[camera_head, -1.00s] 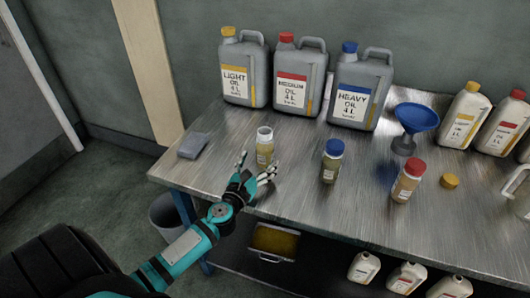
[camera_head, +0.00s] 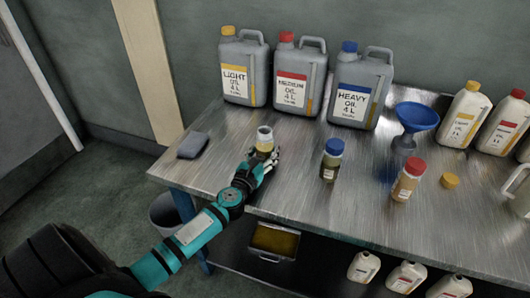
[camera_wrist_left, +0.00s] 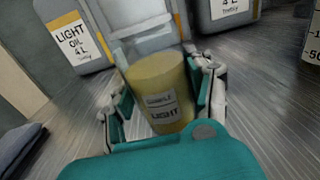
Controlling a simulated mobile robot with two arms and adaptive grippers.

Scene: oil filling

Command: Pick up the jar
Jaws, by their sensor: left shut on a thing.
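The jar (camera_head: 264,137) is a small open clear container with yellow oil in it. It stands upright near the front left of the metal table. In the left wrist view the jar (camera_wrist_left: 160,88) carries a label reading "SAMPLE LIGHT". My left gripper (camera_head: 262,163) is shut on the jar, with one finger on each side of it. The gripper also shows in the left wrist view (camera_wrist_left: 163,100). The gripper hides the jar's lower part in the head view. My right gripper is not in view.
Jars with a blue lid (camera_head: 332,160) and a red lid (camera_head: 408,181) stand to the right, near a loose yellow cap (camera_head: 449,181) and a blue funnel (camera_head: 416,118). Large oil cans (camera_head: 243,72) line the back. A grey cloth (camera_head: 193,146) lies at left.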

